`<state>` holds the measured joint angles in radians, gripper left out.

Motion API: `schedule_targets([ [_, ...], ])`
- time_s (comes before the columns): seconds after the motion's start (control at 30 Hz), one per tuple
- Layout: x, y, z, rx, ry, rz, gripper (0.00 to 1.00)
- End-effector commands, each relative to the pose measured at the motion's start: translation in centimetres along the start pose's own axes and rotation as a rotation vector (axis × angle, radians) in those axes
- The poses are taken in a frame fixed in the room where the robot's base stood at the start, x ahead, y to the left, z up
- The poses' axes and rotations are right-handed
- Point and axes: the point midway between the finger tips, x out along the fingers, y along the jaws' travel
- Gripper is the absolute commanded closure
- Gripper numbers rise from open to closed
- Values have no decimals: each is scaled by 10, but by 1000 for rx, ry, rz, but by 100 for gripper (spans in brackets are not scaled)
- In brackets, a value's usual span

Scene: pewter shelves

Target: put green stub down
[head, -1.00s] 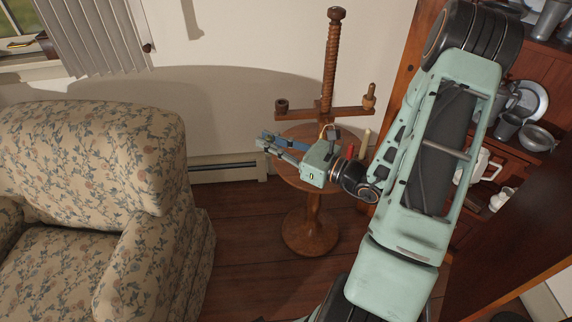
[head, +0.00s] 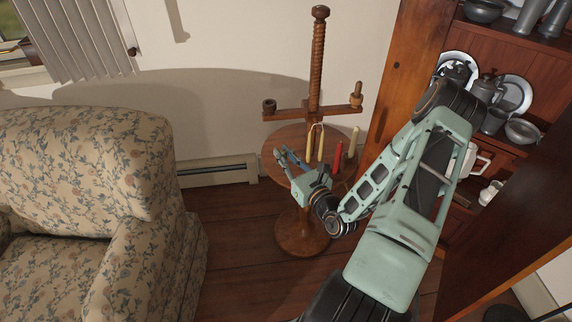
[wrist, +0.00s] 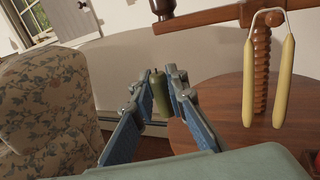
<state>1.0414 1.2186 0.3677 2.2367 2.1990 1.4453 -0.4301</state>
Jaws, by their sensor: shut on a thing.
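The green stub (wrist: 159,97) is a short, dark green candle with a wick, upright between my fingertips in the wrist view. My gripper (wrist: 160,92) is shut on it. In the head view my gripper (head: 284,158) is at the left side of the round wooden table (head: 287,137); I cannot make out the stub there. In the wrist view the table top (wrist: 222,107) lies to the right of the stub. I cannot tell how high the stub is above the table level.
A wooden candle stand (head: 317,70) with a threaded post rises from the table. A floral armchair (head: 80,170) stands left, a pewter cupboard (head: 405,90) right.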

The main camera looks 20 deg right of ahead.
Motion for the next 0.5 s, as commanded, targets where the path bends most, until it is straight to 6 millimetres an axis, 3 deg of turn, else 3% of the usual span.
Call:
schedule_targets([
  [0.2,31,-23,-42,0,-1,1,100],
  [0.5,46,-34,-62,1,0,1,100],
])
